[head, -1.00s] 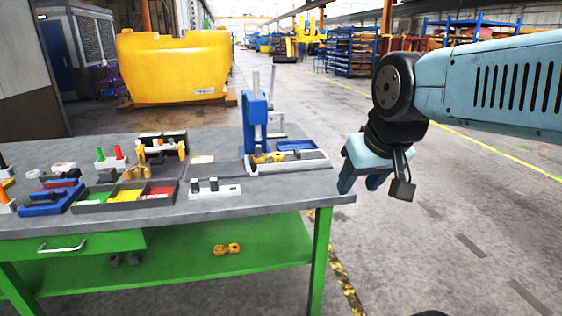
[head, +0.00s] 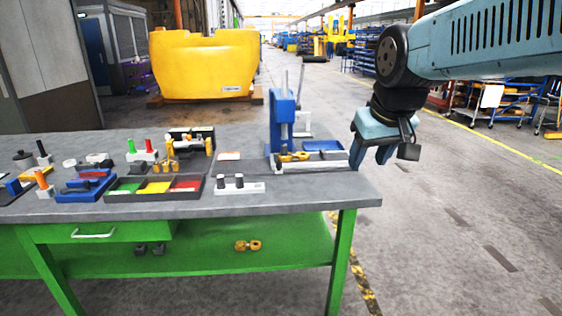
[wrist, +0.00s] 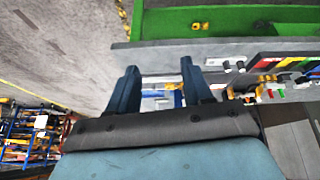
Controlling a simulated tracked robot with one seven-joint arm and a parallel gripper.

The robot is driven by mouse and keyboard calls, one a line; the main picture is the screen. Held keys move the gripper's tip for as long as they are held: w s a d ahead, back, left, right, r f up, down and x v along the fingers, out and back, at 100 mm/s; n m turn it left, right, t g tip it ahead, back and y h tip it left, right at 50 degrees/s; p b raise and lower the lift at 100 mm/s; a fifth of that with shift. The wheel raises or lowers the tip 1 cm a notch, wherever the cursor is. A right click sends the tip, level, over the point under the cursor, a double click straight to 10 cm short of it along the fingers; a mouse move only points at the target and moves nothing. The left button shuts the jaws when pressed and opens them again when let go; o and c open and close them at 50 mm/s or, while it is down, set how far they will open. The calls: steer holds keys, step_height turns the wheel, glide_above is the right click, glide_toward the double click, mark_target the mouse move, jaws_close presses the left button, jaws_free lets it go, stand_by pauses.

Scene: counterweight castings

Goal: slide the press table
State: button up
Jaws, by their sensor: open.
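The blue press (head: 282,122) stands near the right end of the grey workbench (head: 240,203). Its low light-grey base (head: 315,164) carries a yellow part (head: 293,157) under the press column. Which piece is the sliding table I cannot tell clearly. My gripper (head: 370,156) is open and empty, pointing down, just right of the press by the bench's right edge. In the wrist view its two dark fingers (wrist: 160,84) stand apart, with blue and white pieces of the press area showing between and beyond them. I see no contact.
A blue tray (head: 323,146) lies beside the press. A white holder with two dark pegs (head: 239,186) and a bin of green, yellow and red compartments (head: 156,197) lie to the left. A yellow casting (head: 205,65) stands behind.

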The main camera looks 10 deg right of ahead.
steer(key=w+a+r+n, duration=0.1)
steer(key=w+a+n, duration=0.1)
steer(key=w, duration=0.9)
steer(key=n+g+y, duration=0.2)
steer(key=n+y, duration=0.1)
steer(key=n, duration=0.3)
glide_above(280, 163)
steer(key=s+d, duration=0.4)
step_height(280, 163, down, 11)
steer(key=x, duration=1.3)
steer(key=shift+w+a+f, duration=0.25)
steer(key=shift+w+a, duration=0.05)
steer(key=shift+a, duration=0.1)
jaws_close()
